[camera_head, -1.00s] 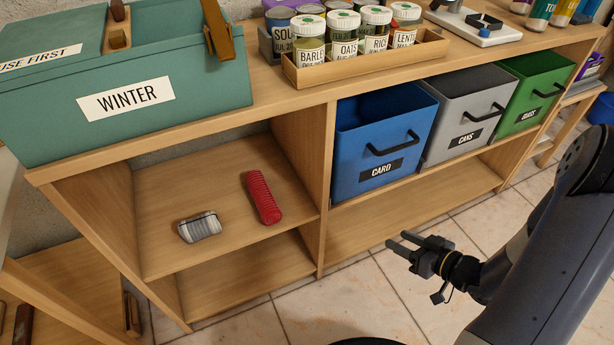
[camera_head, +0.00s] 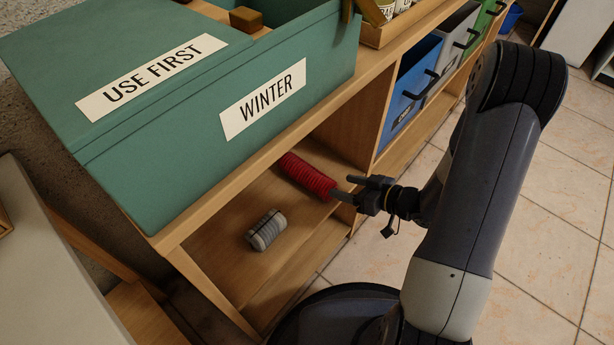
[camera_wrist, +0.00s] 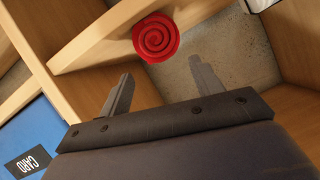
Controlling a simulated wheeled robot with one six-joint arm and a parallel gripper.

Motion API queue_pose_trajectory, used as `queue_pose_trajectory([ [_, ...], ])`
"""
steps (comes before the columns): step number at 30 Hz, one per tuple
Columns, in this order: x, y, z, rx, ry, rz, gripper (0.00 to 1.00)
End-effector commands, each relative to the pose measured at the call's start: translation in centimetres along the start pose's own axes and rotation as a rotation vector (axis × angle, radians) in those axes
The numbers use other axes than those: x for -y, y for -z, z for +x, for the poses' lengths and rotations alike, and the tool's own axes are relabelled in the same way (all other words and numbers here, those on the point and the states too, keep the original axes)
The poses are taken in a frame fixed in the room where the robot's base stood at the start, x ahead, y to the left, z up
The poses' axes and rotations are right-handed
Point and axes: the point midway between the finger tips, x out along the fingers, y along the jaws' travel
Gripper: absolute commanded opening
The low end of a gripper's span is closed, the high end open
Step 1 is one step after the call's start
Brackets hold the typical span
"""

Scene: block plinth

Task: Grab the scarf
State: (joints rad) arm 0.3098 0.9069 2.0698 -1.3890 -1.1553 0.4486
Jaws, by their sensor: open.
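A red ribbed roll of cloth, the scarf (camera_head: 307,177), lies on the upper shelf of the bay under the green box. The wrist view shows its spiral end (camera_wrist: 156,38) face on, just beyond the fingertips and about midway between them. My gripper (camera_head: 346,194) is at the shelf's front, close to the near end of the red roll. In the wrist view my gripper (camera_wrist: 160,68) is open, with nothing between its fingers. A grey striped roll (camera_head: 266,230) lies on the same shelf, left of the red one.
A green box (camera_head: 170,150) labelled WINTER and USE FIRST stands on the unit's top, overhanging the view of the shelf. An upright divider (camera_head: 352,122) stands right of the red roll. A blue CARD bin (camera_head: 413,92) is beyond it. Tiled floor (camera_head: 545,240) lies clear at right.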

Motion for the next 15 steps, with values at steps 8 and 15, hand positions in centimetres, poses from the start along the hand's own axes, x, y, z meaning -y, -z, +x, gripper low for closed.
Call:
queue_pose_trajectory([
  [8, 0.1, -0.2, 3.7, 0.0, 0.004, -0.002, 0.62],
  [15, 0.2, -0.5, 5.2, 0.001, 0.003, -0.001, 0.62],
])
